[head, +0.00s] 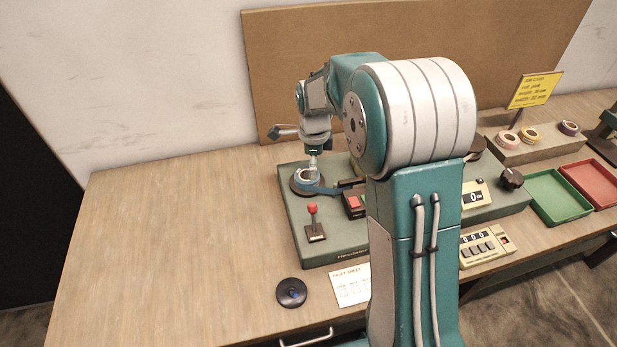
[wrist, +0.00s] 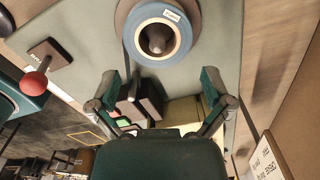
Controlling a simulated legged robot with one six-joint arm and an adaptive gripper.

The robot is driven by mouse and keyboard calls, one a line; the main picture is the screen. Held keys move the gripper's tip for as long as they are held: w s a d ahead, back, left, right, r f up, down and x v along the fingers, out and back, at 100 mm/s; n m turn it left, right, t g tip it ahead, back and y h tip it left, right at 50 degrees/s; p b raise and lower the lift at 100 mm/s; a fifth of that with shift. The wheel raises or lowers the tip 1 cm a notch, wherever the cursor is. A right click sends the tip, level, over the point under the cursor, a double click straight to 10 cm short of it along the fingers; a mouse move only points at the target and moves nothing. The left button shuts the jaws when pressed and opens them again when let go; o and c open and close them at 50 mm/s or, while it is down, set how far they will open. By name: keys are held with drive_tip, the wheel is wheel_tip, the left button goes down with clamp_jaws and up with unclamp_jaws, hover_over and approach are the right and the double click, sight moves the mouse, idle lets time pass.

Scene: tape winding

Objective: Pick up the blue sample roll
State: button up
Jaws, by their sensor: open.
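The blue sample roll (wrist: 176,48) sits around a dark spindle (wrist: 156,40) at the top of the wrist view, with a pale core and a small white label. A dark brown disc (wrist: 126,12) lies beneath it. In the head view the roll (head: 309,183) is at the left end of the green machine, partly hidden by my gripper. My gripper (head: 313,163) points down just above it. In the wrist view my gripper (wrist: 158,80) is open and empty, its two fingers spread below the roll in the picture.
The green machine base (head: 290,213) carries a red-knobbed lever (head: 312,209). A black round disc (head: 291,293) and a fault sheet (head: 349,285) lie in front. Green (head: 556,197) and red (head: 592,183) trays are at right. The table's left side is clear.

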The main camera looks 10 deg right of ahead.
drive_tip(key=f, duration=0.2)
drive_tip(key=a+f, duration=0.1)
drive_tip(key=f, duration=0.1)
drive_tip(key=shift+w, duration=0.1)
drive_tip(key=shift+d, duration=0.2)
drive_tip(key=c, duration=0.7)
